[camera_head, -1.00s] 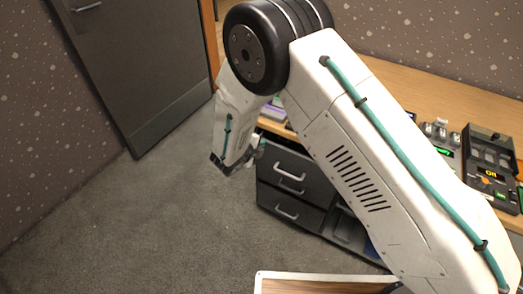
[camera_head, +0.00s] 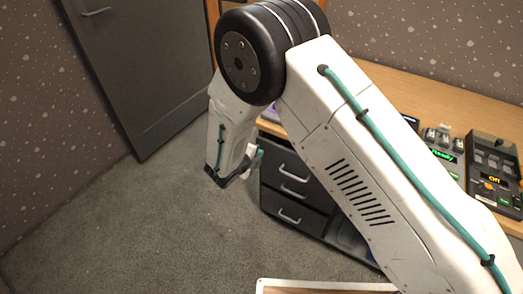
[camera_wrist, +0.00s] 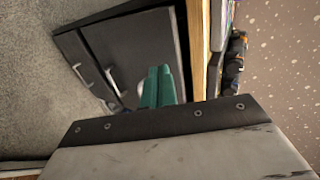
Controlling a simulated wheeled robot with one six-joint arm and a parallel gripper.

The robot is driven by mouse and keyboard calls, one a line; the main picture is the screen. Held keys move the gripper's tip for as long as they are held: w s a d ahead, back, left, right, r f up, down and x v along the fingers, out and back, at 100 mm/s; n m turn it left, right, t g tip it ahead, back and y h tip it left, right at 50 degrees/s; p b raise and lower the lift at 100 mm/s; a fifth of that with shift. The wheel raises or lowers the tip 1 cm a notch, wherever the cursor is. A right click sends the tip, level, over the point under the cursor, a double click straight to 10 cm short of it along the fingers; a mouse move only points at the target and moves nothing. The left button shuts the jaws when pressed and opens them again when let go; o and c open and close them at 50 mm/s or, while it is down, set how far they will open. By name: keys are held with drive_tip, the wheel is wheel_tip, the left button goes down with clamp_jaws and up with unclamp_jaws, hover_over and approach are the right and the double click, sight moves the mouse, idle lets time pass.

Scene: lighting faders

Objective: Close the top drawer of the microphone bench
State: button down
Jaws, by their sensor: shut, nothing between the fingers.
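The microphone bench has a wooden top and a dark drawer unit below it. Its top drawer (camera_head: 280,156) has a pale bar handle and sits just under the tabletop, partly hidden by my arm in the head view. In the wrist view a large dark front (camera_wrist: 137,45) lies beside the wood edge. How far the top drawer stands out is hard to tell. My gripper (camera_head: 259,156) is shut and empty, at the drawer unit's left edge in the head view. Its teal fingers (camera_wrist: 158,85) overlap the lower part of the drawer front in the wrist view; contact cannot be told.
Lower drawers with handles (camera_head: 292,216) sit beneath. Control boxes (camera_head: 490,172) stand on the wooden bench top (camera_head: 410,88). A dark door (camera_head: 135,60) is at the back left. A white-rimmed panel (camera_head: 300,284) is at the bottom. The carpet left of the drawers is clear.

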drive_tip(key=v, duration=0.8)
drive_tip(key=s+d+f+n+h, duration=0.1)
drive_tip(key=s+d+f+h, duration=0.1)
drive_tip(key=s+d+f, duration=0.5)
drive_tip(key=m+t, duration=0.1)
drive_tip(key=t, duration=0.4)
approach(305, 162)
drive_tip(key=shift+h, duration=0.4)
drive_tip(key=x, duration=0.7)
drive_tip(key=shift+a+f, duration=0.1)
drive_tip(key=shift+a, duration=0.05)
